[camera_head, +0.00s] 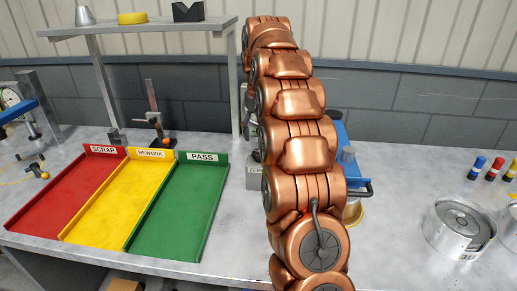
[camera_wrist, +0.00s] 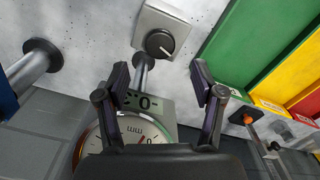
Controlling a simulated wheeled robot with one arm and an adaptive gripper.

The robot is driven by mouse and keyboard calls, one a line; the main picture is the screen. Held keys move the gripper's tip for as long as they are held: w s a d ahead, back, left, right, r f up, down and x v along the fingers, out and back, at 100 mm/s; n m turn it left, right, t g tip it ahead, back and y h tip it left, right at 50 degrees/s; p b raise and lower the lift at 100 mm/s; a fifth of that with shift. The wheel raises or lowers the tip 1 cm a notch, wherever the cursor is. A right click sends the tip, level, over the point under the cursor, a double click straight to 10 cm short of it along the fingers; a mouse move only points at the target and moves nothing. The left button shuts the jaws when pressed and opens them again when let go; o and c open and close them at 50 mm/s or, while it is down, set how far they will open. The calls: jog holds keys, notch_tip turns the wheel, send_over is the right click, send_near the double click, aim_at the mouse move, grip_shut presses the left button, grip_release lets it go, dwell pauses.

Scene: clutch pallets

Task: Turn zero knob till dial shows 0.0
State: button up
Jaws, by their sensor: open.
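The round black zero knob (camera_head: 254,156) is mostly hidden in the head view, on a grey box (camera_head: 253,183) labelled ZERO beside my arm. In the wrist view the knob (camera_wrist: 160,43), with a pale pointer line, sits on its light box (camera_wrist: 148,18). A round white dial (camera_wrist: 128,135) marked mm shows upside down, with a reddish needle; its lower part is hidden by my gripper body, so I cannot read its value. My gripper (camera_wrist: 160,78) is open, its two fingers apart, with the knob beyond the gap between them and not touched.
Red, yellow and green trays (camera_head: 188,210) labelled SCRAP, REWORK and PASS lie left of my arm. A shelf (camera_head: 140,27) stands behind them. A metal can (camera_head: 455,230) and several small coloured pieces stand at right. A metal post (camera_wrist: 28,68) is near the dial.

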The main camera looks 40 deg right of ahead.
aim_at(259, 152)
jog(key=shift+f+p, duration=0.75)
jog(key=shift+f, duration=2.45)
jog(key=shift+c, duration=0.4)
jog(key=c, duration=1.1)
jog(key=shift+o, duration=0.2)
